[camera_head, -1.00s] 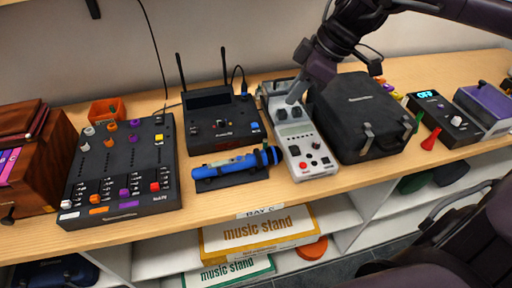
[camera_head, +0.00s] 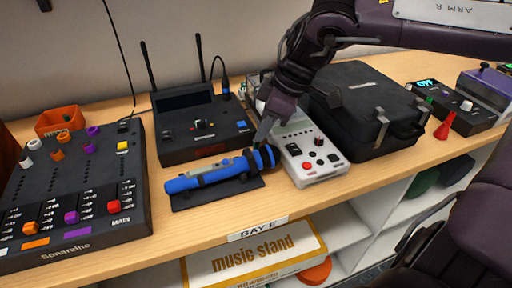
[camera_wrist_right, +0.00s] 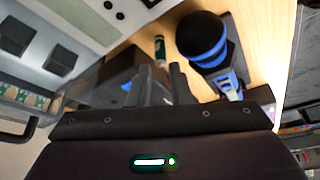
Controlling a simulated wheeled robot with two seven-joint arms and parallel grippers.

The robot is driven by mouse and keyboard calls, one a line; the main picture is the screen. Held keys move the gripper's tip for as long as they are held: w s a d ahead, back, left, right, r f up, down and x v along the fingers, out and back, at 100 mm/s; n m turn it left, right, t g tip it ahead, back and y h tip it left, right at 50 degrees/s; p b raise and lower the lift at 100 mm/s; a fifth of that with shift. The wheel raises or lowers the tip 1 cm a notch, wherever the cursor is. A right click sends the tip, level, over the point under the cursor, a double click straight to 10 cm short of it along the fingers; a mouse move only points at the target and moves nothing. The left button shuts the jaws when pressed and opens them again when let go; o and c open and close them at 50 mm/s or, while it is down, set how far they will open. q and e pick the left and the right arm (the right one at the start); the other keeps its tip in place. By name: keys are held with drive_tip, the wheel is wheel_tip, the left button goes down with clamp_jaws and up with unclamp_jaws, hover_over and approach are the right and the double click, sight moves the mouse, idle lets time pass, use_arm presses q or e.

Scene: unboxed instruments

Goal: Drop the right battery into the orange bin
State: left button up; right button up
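In the right wrist view a small green and pale battery (camera_wrist_right: 160,50) shows on the wooden shelf, just beyond the fingertips and beside the microphone's dark head. In the head view it is hidden behind my gripper and the microphone. My right gripper (camera_head: 264,131) points down between the black receiver and the grey tester, above the microphone's head end. In the wrist view its two fingers (camera_wrist_right: 162,85) stand apart with nothing seen between them. The orange bin (camera_head: 60,122) stands at the far left behind the mixer, with small things in it. My left gripper is not in view.
A blue microphone (camera_head: 220,170) lies on a dark mat in front of the black receiver (camera_head: 205,145) with antennas. The grey tester (camera_head: 318,160) and a black case (camera_head: 365,115) stand to the right. The black mixer (camera_head: 75,190) is at left, in front of the bin.

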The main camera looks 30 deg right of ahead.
drive_tip(key=x, duration=0.3)
drive_tip(key=shift+a+f, duration=0.1)
drive_tip(key=shift+c, duration=0.5)
clamp_jaws()
